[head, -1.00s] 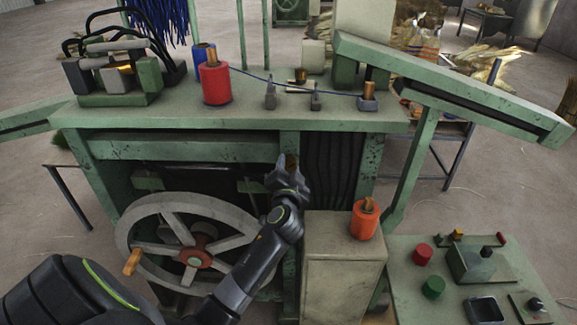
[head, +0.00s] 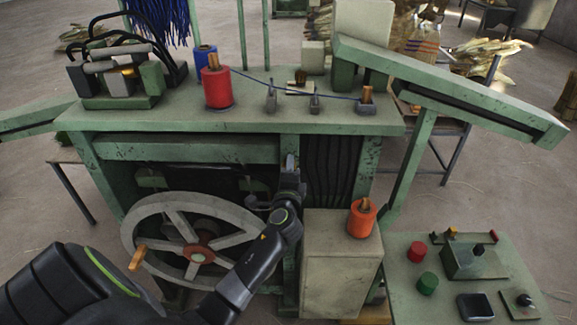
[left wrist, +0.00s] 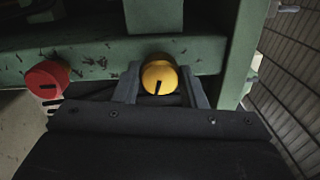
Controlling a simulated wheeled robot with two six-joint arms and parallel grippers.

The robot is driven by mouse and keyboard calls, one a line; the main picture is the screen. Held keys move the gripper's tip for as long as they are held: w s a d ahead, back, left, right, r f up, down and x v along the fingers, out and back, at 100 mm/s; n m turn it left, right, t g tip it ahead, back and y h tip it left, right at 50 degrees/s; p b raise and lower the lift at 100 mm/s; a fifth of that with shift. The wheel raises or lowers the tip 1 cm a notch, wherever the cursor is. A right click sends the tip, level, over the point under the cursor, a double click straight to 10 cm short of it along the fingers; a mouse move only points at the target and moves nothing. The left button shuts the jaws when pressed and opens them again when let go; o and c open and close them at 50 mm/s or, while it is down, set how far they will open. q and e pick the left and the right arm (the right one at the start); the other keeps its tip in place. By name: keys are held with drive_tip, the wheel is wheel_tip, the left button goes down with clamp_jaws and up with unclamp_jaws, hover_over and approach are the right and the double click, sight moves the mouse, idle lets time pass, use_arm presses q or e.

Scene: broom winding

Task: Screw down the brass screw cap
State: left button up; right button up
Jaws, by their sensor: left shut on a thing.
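A round yellow, brass-coloured cap (left wrist: 159,77) with a dark mark on its face sits against the green frame in the left wrist view. My left gripper (head: 291,163) is at the front of the green machine, just below its top. In the left wrist view its two grey fingers (left wrist: 160,88) stand on either side of the cap and are shut on it. In the head view the cap is hidden by the gripper. How far the cap is screwed in cannot be told. My right gripper is not in view.
A red knob (left wrist: 46,80) is left of the cap. A spoked handwheel (head: 197,243) is left of my forearm, close to it. A beige cabinet (head: 330,270) with an orange spool (head: 361,220) stands to the right. A red spool (head: 217,88) stands on the bench top.

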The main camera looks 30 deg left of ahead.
use_arm(q)
drive_tip(key=shift+m+p, duration=2.6)
drive_tip(key=shift+m, duration=3.7)
drive_tip(key=o, duration=1)
